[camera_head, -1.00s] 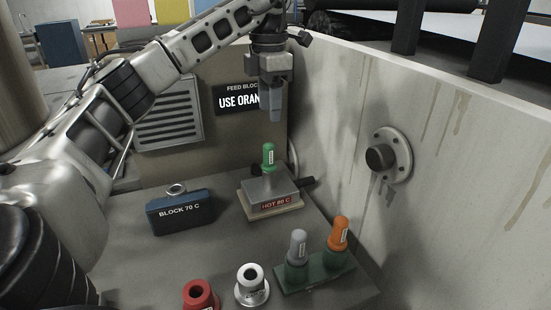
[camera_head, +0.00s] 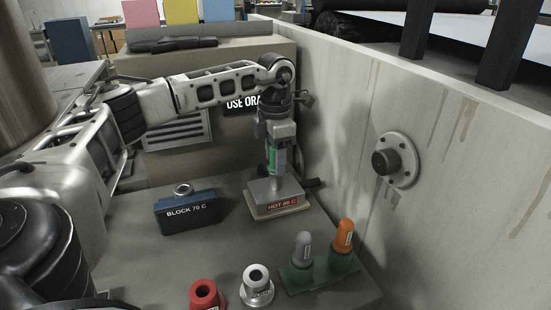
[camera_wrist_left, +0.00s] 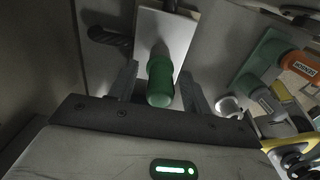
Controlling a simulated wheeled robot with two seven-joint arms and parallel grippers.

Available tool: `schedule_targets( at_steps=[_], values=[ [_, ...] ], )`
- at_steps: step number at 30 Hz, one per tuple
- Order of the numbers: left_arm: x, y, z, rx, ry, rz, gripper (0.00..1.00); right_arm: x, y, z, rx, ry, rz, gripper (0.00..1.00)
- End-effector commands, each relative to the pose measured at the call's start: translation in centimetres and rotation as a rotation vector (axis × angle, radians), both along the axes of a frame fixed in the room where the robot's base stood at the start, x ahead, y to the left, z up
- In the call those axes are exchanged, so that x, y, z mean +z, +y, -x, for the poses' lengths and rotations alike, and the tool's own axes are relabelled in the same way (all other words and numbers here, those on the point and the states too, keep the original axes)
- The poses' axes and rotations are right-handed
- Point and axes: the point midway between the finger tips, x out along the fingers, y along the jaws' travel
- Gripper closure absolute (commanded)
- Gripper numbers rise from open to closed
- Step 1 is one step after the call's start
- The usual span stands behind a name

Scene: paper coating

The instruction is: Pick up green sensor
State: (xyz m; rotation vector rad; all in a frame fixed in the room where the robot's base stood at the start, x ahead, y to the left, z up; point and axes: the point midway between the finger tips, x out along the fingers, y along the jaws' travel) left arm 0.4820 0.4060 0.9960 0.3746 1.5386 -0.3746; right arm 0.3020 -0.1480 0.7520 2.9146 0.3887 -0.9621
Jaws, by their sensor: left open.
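The green sensor (camera_head: 281,160) stands upright on the hot block (camera_head: 273,197), which is labelled HOT 80 C. My left gripper (camera_head: 276,163) has come down from above, with its fingers on either side of the sensor's upper part. In the left wrist view the green sensor (camera_wrist_left: 160,84) sits between the two open fingers (camera_wrist_left: 160,92), with a visible gap at each side. In the head view the fingers partly hide the sensor. My right gripper is not in view.
A grey sensor (camera_head: 304,247) and an orange sensor (camera_head: 343,236) stand in a green holder (camera_head: 320,272) to the right. A blue block (camera_head: 186,213), a red socket (camera_head: 206,295) and a white socket (camera_head: 256,284) are nearby. A pale wall (camera_head: 345,150) rises close on the right.

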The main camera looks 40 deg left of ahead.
Motion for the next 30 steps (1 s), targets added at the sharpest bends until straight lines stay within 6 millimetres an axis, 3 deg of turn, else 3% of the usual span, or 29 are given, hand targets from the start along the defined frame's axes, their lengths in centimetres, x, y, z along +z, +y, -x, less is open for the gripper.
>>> schedule_targets(
  at_steps=[4,9,20,23,30],
  values=[
    [0.0,0.0,0.0,0.000,0.000,0.000,0.51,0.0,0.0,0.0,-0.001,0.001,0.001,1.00],
    [0.0,0.0,0.0,0.000,0.000,0.000,0.99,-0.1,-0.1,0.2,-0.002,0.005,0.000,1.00],
    [0.3,0.0,0.0,0.000,-0.001,0.000,1.00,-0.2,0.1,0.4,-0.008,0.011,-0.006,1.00],
    [1.5,0.0,-0.1,0.000,-0.005,0.001,1.00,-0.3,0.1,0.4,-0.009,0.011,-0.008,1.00],
    [6.3,-0.1,-0.1,-0.001,-0.006,0.002,1.00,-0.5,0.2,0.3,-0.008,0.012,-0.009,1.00]
  ],
)
